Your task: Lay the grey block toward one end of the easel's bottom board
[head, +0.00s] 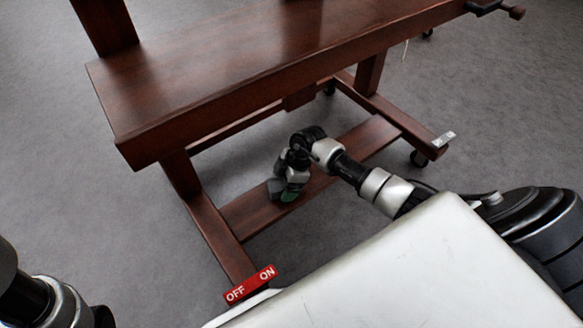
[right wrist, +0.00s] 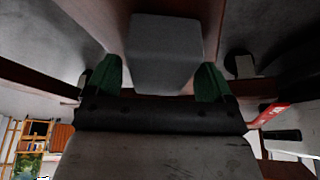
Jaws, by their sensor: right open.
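The dark wooden easel's low bottom board (head: 250,213) runs from lower left to upper right in the head view. The grey block (head: 275,188) shows at the board, toward its left end, partly hidden by my right gripper (head: 288,193). In the right wrist view the grey block (right wrist: 165,50) lies beyond and between the two green fingertips, with gaps visible beside it. My right gripper is open, its fingers around or just short of the block; I cannot tell which. Contact between block and board is hard to see. My left gripper is out of view; only part of that arm shows.
The easel's large upper shelf (head: 220,75) overhangs behind my right gripper. Side feet with casters (head: 418,158) bound the bottom board. A red OFF/ON label (head: 251,284) is near the left foot. The board's right part is clear, as is the grey floor.

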